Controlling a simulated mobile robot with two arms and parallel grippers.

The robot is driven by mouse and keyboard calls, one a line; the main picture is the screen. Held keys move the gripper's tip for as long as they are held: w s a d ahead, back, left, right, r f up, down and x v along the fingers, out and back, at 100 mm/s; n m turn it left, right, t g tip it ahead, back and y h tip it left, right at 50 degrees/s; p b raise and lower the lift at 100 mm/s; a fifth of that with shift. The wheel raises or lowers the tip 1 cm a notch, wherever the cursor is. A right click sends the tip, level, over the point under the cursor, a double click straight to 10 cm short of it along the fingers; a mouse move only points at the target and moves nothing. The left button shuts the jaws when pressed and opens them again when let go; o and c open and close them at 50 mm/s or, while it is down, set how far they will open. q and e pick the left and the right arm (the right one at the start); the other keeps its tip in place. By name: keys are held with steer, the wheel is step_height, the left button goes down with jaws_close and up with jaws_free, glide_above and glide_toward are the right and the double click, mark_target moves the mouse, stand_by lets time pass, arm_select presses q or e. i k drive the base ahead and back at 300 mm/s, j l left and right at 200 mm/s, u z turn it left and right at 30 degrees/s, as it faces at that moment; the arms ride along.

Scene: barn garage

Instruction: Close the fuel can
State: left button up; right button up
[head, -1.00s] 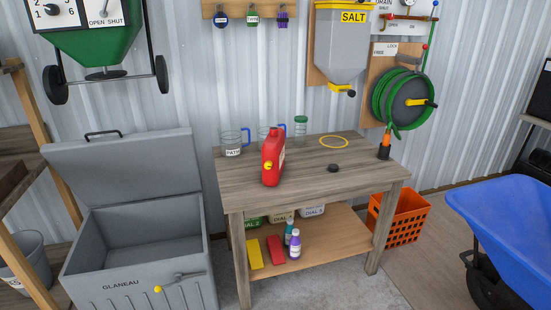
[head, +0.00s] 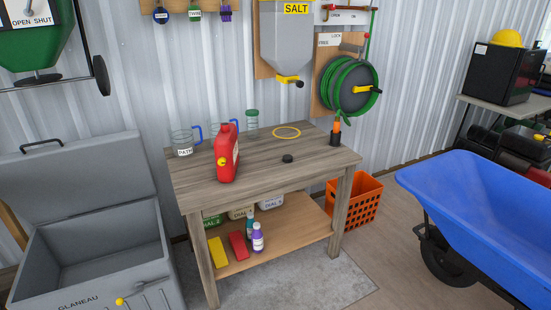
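The red fuel can (head: 227,156) stands upright on the wooden workbench (head: 200,193), left of the middle. A yellow round part shows low on its left side; whether its top opening is bare is too small to tell. A small black round piece (head: 288,158), which looks like a cap, lies on the bench to the right of the can. Neither of my grippers is in view.
Clear jugs (head: 184,143), a green-lidded jar (head: 252,123), a yellow ring (head: 287,132) and an orange-and-black tool (head: 336,131) are on the bench. A grey chest (head: 85,255) stands open at left. A blue wheelbarrow (head: 480,215) and orange crate (head: 357,203) are at right. The bench's front right is clear.

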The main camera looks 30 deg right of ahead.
mark_target(226, 145)
steer(key=i+l+z, duration=0.2)
steer(key=i+l, duration=0.2)
steer(key=i, duration=0.45)
steer(key=i+l+z, duration=0.25)
steer(key=i, duration=0.65)
steer(key=i+l+z, duration=0.2)
steer(key=i, duration=0.65)
steer(key=j, duration=0.1)
